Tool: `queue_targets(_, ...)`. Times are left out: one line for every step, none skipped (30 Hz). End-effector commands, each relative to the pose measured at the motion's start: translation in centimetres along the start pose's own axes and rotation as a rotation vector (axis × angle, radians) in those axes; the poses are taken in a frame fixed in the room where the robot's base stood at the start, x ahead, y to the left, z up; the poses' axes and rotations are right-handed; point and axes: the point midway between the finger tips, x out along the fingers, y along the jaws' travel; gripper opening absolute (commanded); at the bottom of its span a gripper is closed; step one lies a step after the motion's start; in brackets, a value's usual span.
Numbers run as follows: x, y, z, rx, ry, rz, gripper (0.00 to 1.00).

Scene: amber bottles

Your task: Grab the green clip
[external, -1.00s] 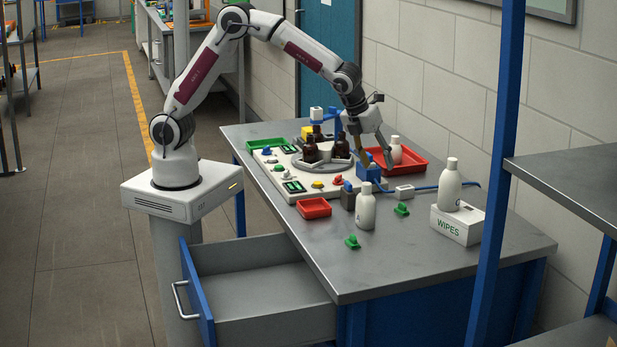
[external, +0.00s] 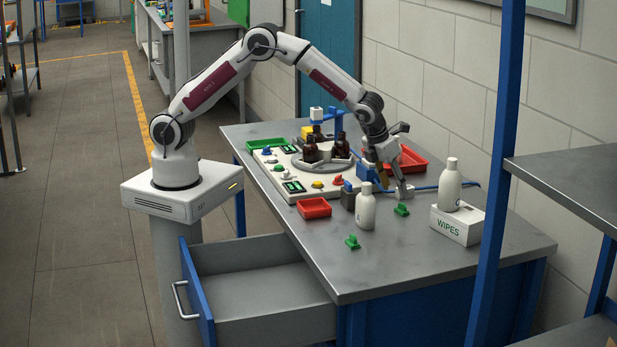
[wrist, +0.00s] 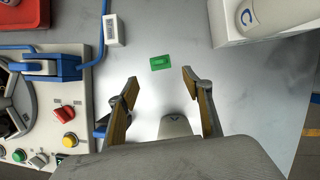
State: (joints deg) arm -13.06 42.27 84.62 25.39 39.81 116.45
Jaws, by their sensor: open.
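A green clip (external: 401,209) lies on the grey bench top, to the right of a white bottle. In the wrist view the green clip (wrist: 160,63) lies just beyond my fingertips, roughly between their lines. A second green clip (external: 352,242) lies nearer the bench's front edge. My gripper (external: 393,186) is above the bench, close behind the first clip and apart from it. In the wrist view my gripper (wrist: 158,82) has its two fingers spread wide with nothing between them.
A white bottle (external: 365,208) stands left of the nearer gap. A wipes box (external: 457,224) with a bottle (external: 449,185) on it stands at right. A small white block (wrist: 111,30) with a blue cable lies near the clip. The control panel (wrist: 84,118) is at left.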

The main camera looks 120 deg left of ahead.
Motion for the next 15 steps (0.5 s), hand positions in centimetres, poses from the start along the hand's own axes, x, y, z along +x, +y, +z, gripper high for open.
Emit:
queue_targets(0.3, 0.0, 0.0, 0.000, 0.001, 0.001, 0.50)
queue_targets(0.5, 0.0, 0.0, 0.000, 0.001, 0.001, 0.50)
queue_targets(0.8, 0.0, 0.0, 0.000, 0.001, 0.001, 0.50)
queue_targets(1.0, 0.1, 0.0, 0.000, 0.001, 0.002, 0.50)
queue_targets(1.2, 0.1, 0.0, 0.000, 0.001, 0.002, 0.50)
queue_targets(1.5, 0.1, 0.0, 0.000, 0.001, 0.002, 0.50)
queue_targets(1.8, 0.1, 0.0, 0.000, 0.001, 0.002, 0.50)
queue_targets(1.9, 0.1, 0.0, 0.000, 0.001, 0.002, 0.50)
queue_targets(2.2, 0.1, 0.0, 0.000, 0.001, 0.002, 0.50)
queue_targets(2.3, 0.0, 0.0, 0.000, 0.001, 0.002, 0.50)
queue_targets(2.4, 0.0, 0.0, 0.000, 0.001, 0.001, 0.50)
queue_targets(2.5, 0.0, 0.0, 0.000, 0.001, 0.001, 0.50)
queue_targets(2.5, 0.0, 0.0, 0.000, 0.000, 0.001, 0.50)
queue_targets(2.5, 0.0, 0.0, 0.000, 0.000, 0.001, 0.50)
queue_targets(2.5, 0.0, 0.0, 0.000, 0.000, 0.000, 0.50)
